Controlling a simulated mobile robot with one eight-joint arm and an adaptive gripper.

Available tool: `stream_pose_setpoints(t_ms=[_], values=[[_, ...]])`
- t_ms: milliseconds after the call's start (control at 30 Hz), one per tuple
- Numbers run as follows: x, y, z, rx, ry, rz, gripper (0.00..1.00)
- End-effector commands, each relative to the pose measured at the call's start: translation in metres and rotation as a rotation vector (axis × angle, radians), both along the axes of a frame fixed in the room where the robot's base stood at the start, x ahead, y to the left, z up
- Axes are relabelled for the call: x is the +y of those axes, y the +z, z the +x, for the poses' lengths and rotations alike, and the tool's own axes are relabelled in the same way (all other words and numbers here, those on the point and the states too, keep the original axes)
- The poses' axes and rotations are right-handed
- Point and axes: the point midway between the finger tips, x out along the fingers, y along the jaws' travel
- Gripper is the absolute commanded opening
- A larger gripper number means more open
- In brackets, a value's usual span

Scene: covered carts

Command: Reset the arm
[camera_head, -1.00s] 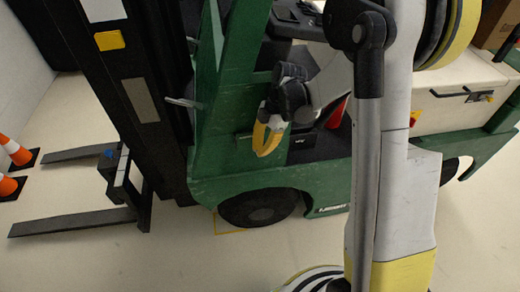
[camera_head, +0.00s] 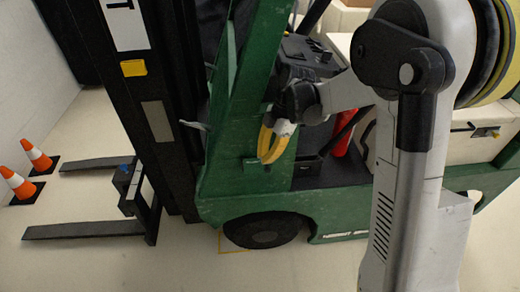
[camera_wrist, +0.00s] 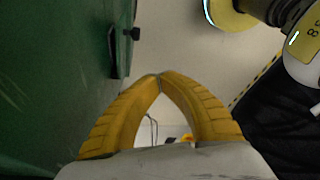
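My gripper (camera_head: 268,158) hangs in front of the green forklift's side, its yellow fingers pointing down in the head view. In the wrist view the two yellow fingers (camera_wrist: 160,76) curve together and meet at the tips, with nothing seen held between them. My white and grey arm crosses the right side of the head view, bent at a large dark joint. Whether the gripper touches the forklift (camera_head: 240,110) cannot be told. In the wrist view, a green surface lies close along the left of the fingers.
The forklift's dark mast (camera_head: 155,110) and forks (camera_head: 85,230) extend left, near two orange-and-white cones (camera_head: 36,155). A red object (camera_head: 342,140) sits in the forklift's cab area. A pale cart or box (camera_head: 480,145) lies behind at right. Bare floor (camera_head: 130,272) is in front.

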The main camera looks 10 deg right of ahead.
Motion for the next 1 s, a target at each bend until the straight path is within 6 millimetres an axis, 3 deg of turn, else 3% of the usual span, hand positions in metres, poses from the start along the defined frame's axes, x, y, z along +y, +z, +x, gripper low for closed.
stream_pose_setpoints(t_ms=[233,367,500,700,1000], values=[[0.0,0.007,-0.002,-0.002,-0.028,-0.008,0.0],[-0.002,0.031,-0.015,-0.008,-0.179,-0.044,0.0],[-0.007,0.069,-0.044,-0.036,-0.482,-0.092,0.0],[-0.018,0.109,-0.094,-0.098,-0.954,-0.084,0.0],[-0.034,0.128,-0.163,-0.184,-1.564,0.104,0.0]])
